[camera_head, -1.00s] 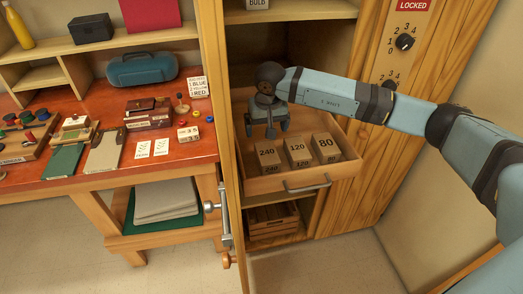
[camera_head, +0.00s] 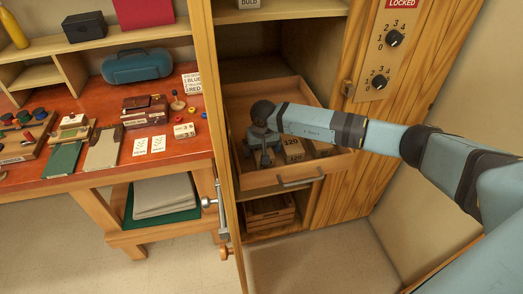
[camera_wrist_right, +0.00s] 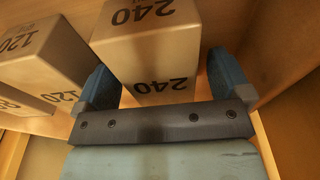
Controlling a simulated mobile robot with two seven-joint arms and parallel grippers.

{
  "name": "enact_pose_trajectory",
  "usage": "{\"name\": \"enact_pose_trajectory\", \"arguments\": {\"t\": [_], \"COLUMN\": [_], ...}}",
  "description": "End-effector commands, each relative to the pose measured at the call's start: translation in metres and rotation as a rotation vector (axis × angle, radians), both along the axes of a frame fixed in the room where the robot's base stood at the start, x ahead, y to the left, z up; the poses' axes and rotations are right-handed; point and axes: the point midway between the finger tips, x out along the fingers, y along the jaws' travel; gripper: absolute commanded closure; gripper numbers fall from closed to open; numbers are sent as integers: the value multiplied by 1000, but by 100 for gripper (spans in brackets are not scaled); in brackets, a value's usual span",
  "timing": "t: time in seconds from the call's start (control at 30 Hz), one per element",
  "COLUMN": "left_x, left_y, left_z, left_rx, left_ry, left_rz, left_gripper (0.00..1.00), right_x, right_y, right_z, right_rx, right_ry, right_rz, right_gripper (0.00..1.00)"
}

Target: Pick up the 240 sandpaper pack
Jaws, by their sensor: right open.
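The 240 sandpaper pack (camera_wrist_right: 148,48) is a tan block marked 240 on its top and front, standing in the open drawer (camera_head: 262,181). My right gripper (camera_head: 261,160) is open and lowered into the drawer, hiding that pack in the head view. In the wrist view its fingers (camera_wrist_right: 160,75) stand on either side of the 240 pack, with a gap at the right finger; contact on the left is unclear. The 120 pack (camera_head: 291,146) stands close beside it and shows in the wrist view too (camera_wrist_right: 42,62). My left gripper is out of view.
The 80 pack (camera_head: 326,152) is mostly hidden under my right forearm. The drawer's wooden wall runs close to the right finger. The cabinet's dial panel (camera_head: 385,60) stands right of the drawer. A cluttered red workbench (camera_head: 100,175) is at left.

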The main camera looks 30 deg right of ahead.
Motion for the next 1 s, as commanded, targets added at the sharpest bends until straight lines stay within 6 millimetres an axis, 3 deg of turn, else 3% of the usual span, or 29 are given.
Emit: {"name": "enact_pose_trajectory", "arguments": {"t": [0.17,0.27,0.43,0.77,1.0], "left_x": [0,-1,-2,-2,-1], "left_y": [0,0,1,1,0], "left_z": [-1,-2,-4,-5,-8], "left_rx": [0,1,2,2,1], "left_ry": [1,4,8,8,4], "left_rz": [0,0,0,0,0], "left_gripper": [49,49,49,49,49], "right_x": [0,0,0,0,1], "right_y": [0,0,0,0,-1], "right_z": [0,0,0,3,27], "right_rx": [0,0,0,0,0], "right_ry": [-1,-1,-1,-2,-4], "right_rz": [0,0,0,0,1], "right_gripper": [4,23,62,62,62]}}
